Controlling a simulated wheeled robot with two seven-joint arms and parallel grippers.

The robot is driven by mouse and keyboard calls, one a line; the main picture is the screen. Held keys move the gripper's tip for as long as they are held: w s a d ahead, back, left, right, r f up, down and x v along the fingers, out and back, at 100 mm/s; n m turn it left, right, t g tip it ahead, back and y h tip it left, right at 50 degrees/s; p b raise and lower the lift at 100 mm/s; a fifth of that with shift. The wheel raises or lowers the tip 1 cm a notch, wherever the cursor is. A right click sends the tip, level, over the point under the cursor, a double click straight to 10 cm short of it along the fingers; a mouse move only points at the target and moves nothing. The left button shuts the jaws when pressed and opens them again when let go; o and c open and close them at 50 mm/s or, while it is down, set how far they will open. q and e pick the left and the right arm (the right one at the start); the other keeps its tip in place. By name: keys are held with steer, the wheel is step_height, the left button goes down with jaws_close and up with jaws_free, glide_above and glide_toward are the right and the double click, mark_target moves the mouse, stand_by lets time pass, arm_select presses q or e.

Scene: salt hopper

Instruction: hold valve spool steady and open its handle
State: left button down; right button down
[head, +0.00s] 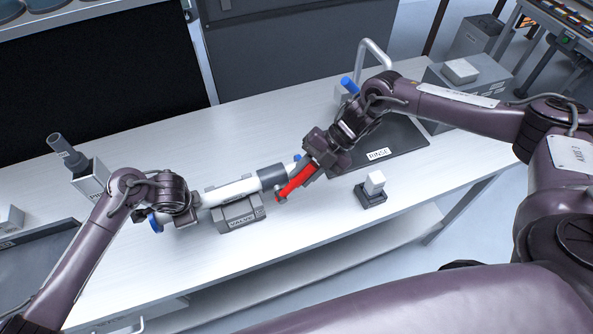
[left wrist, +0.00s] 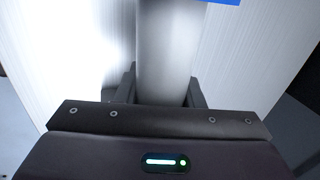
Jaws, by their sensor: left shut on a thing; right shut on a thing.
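The valve spool (head: 238,191) is a white tube with a grey middle collar (head: 271,178) and blue ends. It lies across a grey cradle block (head: 236,212) labelled VALVE. Its red handle (head: 297,181) slants across the right end. My left gripper (head: 192,205) is shut around the left part of the spool. In the left wrist view the pale tube (left wrist: 168,50) runs between the fingers, with a bit of blue at the top. My right gripper (head: 312,166) is shut on the red handle and hides its upper end.
A dark sink area (head: 392,142) labelled RINSE with a faucet (head: 375,50) lies behind the right gripper. A small dark stand with a white block (head: 374,183) stands front right. A grey holder with an upright cylinder (head: 68,155) is at left. The front table strip is clear.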

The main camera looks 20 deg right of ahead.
mark_target(316, 164)
step_height(316, 164, down, 5)
steer(key=d+y, duration=0.2)
steer(key=y, duration=0.5)
steer(key=shift+d+f+y, duration=0.2)
steer(key=shift+d+y, duration=0.1)
steer(key=shift+d, duration=0.1)
steer(key=c, duration=1.1)
jaws_free()
steer(key=shift+c, duration=0.2)
steer(key=shift+r, duration=0.1)
step_height(316, 164, up, 10)
steer(key=shift+w+f, duration=0.1)
steer(key=shift+d, duration=0.1)
